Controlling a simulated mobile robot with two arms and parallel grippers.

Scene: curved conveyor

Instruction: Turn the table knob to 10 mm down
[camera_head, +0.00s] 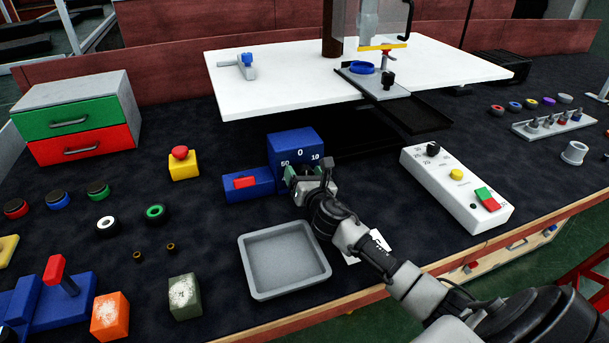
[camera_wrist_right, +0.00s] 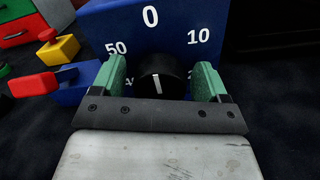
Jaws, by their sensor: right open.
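The table knob (camera_wrist_right: 155,78) is a black dial with a white line, on the front of a blue block (camera_head: 296,147) marked 0, 10 and 50. In the right wrist view the line on the knob's front runs near vertical, and other numbers are partly hidden by the fingers. My right gripper (camera_wrist_right: 164,82) is open, with one green finger on each side of the knob and small gaps visible. In the head view my right gripper (camera_head: 306,182) covers the knob. The left gripper is not in view.
A blue base with a red switch (camera_head: 245,182) sits left of the block. A grey tray (camera_head: 284,260) lies in front. The white control box (camera_head: 457,190) stands to the right, and the white raised table (camera_head: 290,78) is behind.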

